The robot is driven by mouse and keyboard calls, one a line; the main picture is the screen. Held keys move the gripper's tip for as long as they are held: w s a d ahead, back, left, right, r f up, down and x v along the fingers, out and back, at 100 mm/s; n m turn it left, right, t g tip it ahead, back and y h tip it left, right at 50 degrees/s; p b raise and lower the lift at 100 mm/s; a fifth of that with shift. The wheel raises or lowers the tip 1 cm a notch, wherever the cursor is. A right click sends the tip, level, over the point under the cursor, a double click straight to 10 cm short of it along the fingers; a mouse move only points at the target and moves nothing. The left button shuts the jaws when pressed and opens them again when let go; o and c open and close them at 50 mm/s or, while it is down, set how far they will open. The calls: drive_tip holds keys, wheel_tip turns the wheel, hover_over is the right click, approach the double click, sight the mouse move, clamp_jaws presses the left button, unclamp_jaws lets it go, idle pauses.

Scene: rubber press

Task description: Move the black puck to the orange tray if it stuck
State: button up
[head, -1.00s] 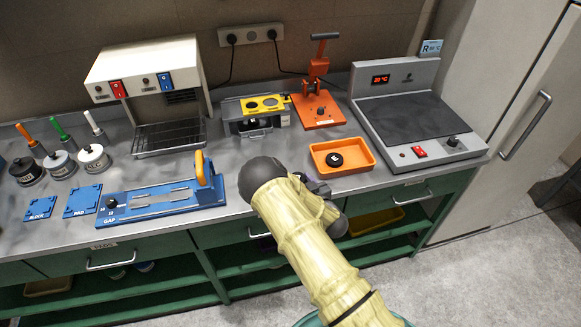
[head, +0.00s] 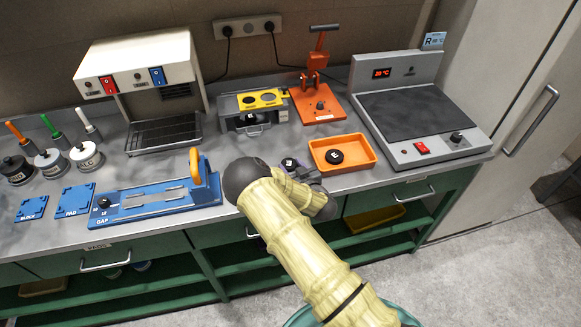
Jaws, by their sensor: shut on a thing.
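A black puck (head: 289,163) with a pale mark on top shows at the tip of my gripper (head: 297,168). My gripper is shut on this puck and holds it just left of the orange tray (head: 368,146), near the front of the steel counter. My arm partly hides the fingers, and the gap between puck and counter cannot be told. Another black puck (head: 334,156) with a white mark lies inside the orange tray, toward its left side.
An orange hand press (head: 318,103) stands behind the tray. A hot plate (head: 415,115) is to its right. A yellow-topped unit (head: 253,108) stands behind my gripper. A blue gap gauge (head: 145,203) lies to the left. The tray's right half is clear.

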drive_tip(key=shift+s+d, duration=0.1)
drive_tip(key=shift+s, duration=0.05)
drive_tip(key=shift+s+a+f, duration=0.15)
drive_tip(key=shift+s+a, duration=0.05)
drive_tip(key=shift+a, duration=0.15)
drive_tip(key=o, duration=1.1)
drive_tip(key=shift+a, duration=0.1)
drive_tip(key=shift+c, duration=0.2)
drive_tip(key=shift+s, duration=0.1)
drive_tip(key=shift+d+r, duration=0.2)
drive_tip(key=shift+s+d, duration=0.15)
drive_tip(key=shift+d, duration=0.05)
drive_tip(key=b+v, duration=0.2)
drive_tip(key=v, duration=0.9)
drive_tip(key=shift+s, duration=0.2)
drive_tip(key=shift+d, duration=0.1)
